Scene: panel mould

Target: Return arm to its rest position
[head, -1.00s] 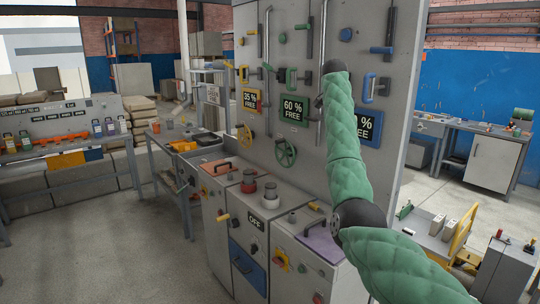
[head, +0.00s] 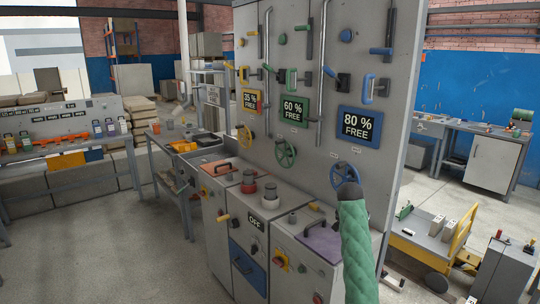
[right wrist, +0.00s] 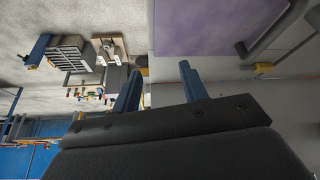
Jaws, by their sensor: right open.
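My right arm (head: 358,245), in green padding, rises at the lower right of the head view and ends at a dark joint; its gripper is hidden there. In the right wrist view my right gripper (right wrist: 160,88) shows two blue fingers, apart, with nothing between them. A flat purple surface (right wrist: 200,25) lies beyond the fingertips, apart from them. My left arm and gripper are not in view.
The tall grey panel (head: 310,75) has levers, handwheels (head: 344,177) and signs, including "80 % FREE" (head: 357,125). Low grey cabinets stand before it, one with a purple top (head: 318,242). A yellow-handled cart (head: 432,240) stands right. Open floor (head: 110,240) lies left.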

